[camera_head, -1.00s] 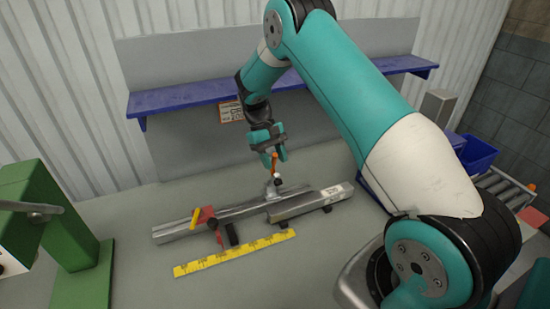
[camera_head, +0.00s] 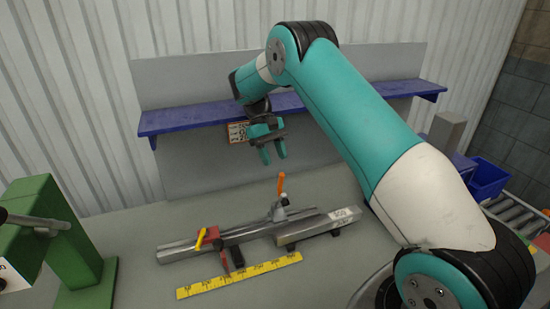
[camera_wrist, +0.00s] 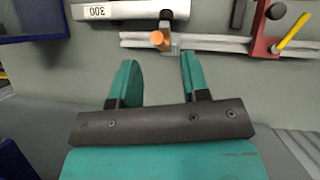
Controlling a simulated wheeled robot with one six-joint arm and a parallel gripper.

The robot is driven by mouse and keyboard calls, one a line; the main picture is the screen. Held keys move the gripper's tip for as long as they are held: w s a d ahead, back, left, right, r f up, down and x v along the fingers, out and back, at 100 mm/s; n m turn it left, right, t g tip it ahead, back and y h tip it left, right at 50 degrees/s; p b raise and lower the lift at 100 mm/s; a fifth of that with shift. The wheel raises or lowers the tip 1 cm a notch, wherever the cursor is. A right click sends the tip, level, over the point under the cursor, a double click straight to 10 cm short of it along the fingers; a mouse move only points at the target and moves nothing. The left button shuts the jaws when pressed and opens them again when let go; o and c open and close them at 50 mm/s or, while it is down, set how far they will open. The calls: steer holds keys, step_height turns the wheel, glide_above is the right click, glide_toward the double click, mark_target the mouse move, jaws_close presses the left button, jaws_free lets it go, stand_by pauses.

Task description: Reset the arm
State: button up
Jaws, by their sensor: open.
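My gripper (camera_head: 273,158) is open and empty, raised above the table in front of the blue shelf. In the wrist view its two teal fingers (camera_wrist: 155,80) stand apart with nothing between them. Below it on the table is a metal rail (camera_head: 235,235) with a clamp whose orange handle (camera_head: 281,184) stands upright. The orange handle also shows end-on in the wrist view (camera_wrist: 156,38), beyond the fingertips. A red stop with a yellow lever (camera_head: 200,238) sits at the left part of the rail.
A grey bar (camera_head: 318,227) marked 300 lies beside the rail. A yellow ruler (camera_head: 240,275) lies in front. A blue shelf (camera_head: 190,119) crosses behind my arm. A green machine (camera_head: 80,255) stands left, a blue bin (camera_head: 487,179) right.

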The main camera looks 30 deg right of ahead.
stand_by(0.3)
steer(key=s+a+r+n+t+y+b, duration=0.1)
steer(key=s+a+r+n+t+b, duration=0.25)
steer(key=s+a, duration=0.5)
steer(key=s+a+r+n+t+y+b, duration=0.1)
steer(key=s+a+r+n+t+b, duration=0.2)
steer(key=s+a, duration=0.55)
steer(key=s+a+y+b, duration=0.1)
steer(key=s+a, duration=0.2)
steer(key=s, duration=0.4)
steer(key=s+a+f+n+y+b, duration=0.1)
steer(key=s+a, duration=0.2)
steer(key=s, duration=0.4)
steer(key=shift+y+b, duration=0.4)
steer(key=shift+f+n+g, duration=0.1)
steer(key=shift+n+g, duration=0.15)
